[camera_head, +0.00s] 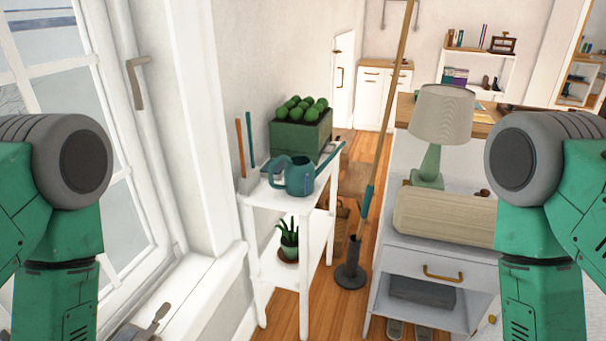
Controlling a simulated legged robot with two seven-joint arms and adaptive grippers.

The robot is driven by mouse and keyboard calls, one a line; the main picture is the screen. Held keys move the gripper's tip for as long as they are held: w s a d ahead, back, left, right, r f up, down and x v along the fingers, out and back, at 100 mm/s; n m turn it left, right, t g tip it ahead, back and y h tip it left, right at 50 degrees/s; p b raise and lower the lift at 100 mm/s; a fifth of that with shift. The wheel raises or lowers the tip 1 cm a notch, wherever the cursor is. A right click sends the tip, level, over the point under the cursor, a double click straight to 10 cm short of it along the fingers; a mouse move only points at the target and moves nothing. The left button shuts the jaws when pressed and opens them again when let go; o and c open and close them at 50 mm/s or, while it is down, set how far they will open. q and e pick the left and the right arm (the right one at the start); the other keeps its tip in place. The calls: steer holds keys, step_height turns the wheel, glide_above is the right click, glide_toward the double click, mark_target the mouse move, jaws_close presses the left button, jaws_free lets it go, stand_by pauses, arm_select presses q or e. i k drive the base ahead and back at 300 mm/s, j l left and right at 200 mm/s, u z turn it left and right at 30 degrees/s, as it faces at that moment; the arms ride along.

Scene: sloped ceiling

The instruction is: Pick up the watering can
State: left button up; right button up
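The teal watering can (299,177) stands upright on the top shelf of a narrow white stand (282,200), with its spout pointing up and right and its handle on the left. Nothing is touching it from my side. My two green arms hang at the left and right edges of the view, well apart from the can. A grey metal part (150,325) at the bottom left edge looks like a piece of my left gripper; its fingers are cut off, so its opening cannot be told. My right gripper is outside the view.
A green planter (300,137) stands behind the can, and small garden tools (246,160) stand to its left. A potted plant (288,243) is on the lower shelf. A long pole (387,110) leans right of the stand, near a grey cabinet (440,262). A window is left.

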mark_target(300, 173)
steer(key=u, duration=3)
steer(key=z, duration=3)
steer(key=i+l+u, duration=0.6)
steer(key=i+l, duration=0.15)
